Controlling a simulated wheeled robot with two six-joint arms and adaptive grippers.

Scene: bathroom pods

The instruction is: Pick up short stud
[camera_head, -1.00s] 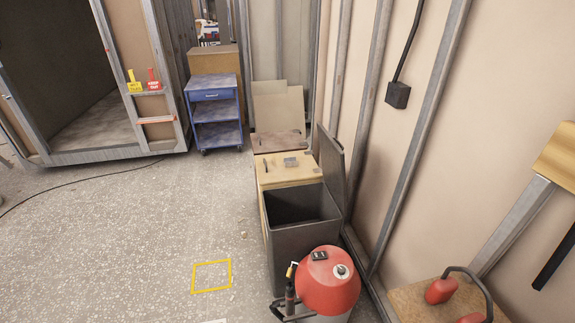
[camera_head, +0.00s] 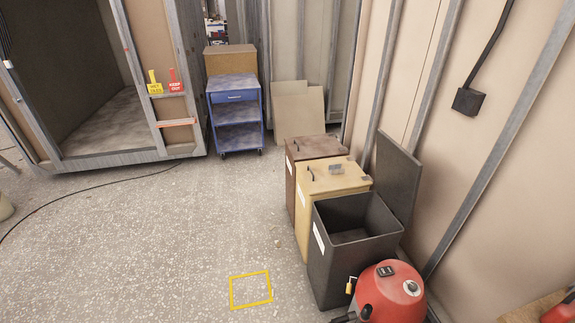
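No other piece stands out clearly as a short stud. Neither of my grippers is in view.
An open dark grey bin (camera_head: 322,265) stands before the tan bin, with a brown bin (camera_head: 318,146) behind. A red vacuum (camera_head: 390,293) is at the front right. A blue cart (camera_head: 236,113) stands farther back. Clear floor lies left, with a yellow square outline (camera_head: 250,304) and a cable.

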